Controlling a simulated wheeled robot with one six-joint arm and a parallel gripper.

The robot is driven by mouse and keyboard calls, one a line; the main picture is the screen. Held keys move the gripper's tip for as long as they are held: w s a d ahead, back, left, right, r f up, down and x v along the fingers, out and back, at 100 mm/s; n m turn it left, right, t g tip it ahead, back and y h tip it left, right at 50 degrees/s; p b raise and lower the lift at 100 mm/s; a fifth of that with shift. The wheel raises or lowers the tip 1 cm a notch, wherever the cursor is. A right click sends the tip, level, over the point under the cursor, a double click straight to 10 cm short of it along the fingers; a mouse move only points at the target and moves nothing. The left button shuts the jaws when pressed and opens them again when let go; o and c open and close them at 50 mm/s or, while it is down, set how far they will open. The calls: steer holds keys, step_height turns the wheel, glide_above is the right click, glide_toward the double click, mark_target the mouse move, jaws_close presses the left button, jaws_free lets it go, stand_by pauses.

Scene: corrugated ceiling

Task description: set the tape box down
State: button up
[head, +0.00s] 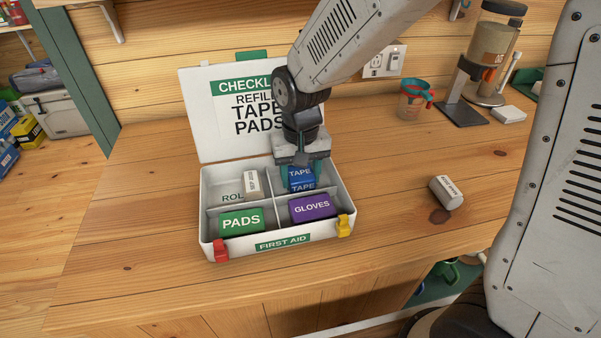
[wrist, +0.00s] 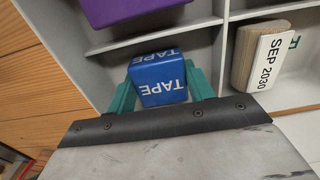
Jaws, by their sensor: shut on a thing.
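The blue tape box (head: 301,184), lettered TAPE, is in the back right compartment of the open white first aid kit (head: 238,248). My gripper (head: 300,176) reaches down from above with its teal fingers on either side of the box, shut on it. In the wrist view the tape box (wrist: 158,80) sits between the two fingertips, inside the compartment walls. Whether its underside touches the compartment floor is hidden.
The kit also holds green PADS (head: 241,221), purple GLOVES (head: 312,208) and a beige roll (head: 252,184) in the back left compartment. The lid (head: 205,120) stands open behind. Another roll (head: 446,193) lies on the wooden counter to the right.

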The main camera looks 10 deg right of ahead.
mark_target(301, 174)
steer(key=o, duration=1)
steer(key=shift+f, duration=0.15)
step_height(301, 174, up, 12)
steer(key=shift+r, duration=0.2)
steer(key=shift+t, duration=0.6)
steer(key=s+d+r, duration=0.1)
steer(key=s+d, duration=0.4)
steer(key=s, duration=0.2)
steer(key=s+d+r, duration=0.1)
steer(key=s+d, duration=0.4)
steer(key=s, duration=0.2)
steer(key=s+d+r, duration=0.1)
steer(key=s+d, duration=0.4)
steer(key=s, duration=0.1)
steer(key=shift+s+d+r, duration=0.35)
steer(key=shift+s+d, duration=0.05)
